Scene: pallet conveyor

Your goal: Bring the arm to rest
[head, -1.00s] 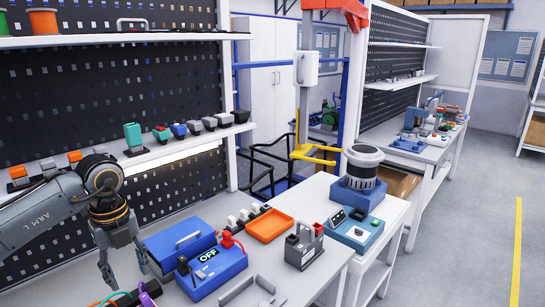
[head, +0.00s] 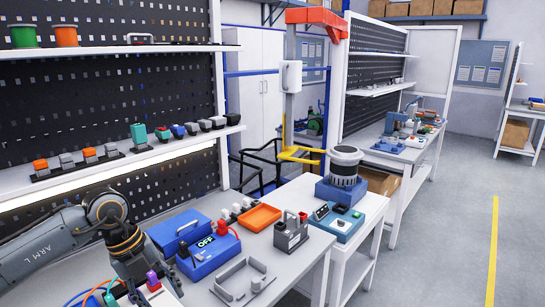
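My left arm, grey and marked "ARM L", comes in from the left edge in the head view. Its gripper (head: 154,290) points down over the near left of the bench, left of the blue box marked OFF. Its fingers are apart, with a purple plug (head: 152,279) showing between or behind them; I cannot tell whether they touch it. My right gripper is not in view.
On the bench stand a blue case (head: 180,229), a blue OFF box (head: 207,256) with a red knob, an orange tray (head: 259,217), a grey bracket (head: 242,282) and a dark grey block (head: 290,235). Coloured cables (head: 92,294) lie at the front left. Shelves rise behind; the floor at right is clear.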

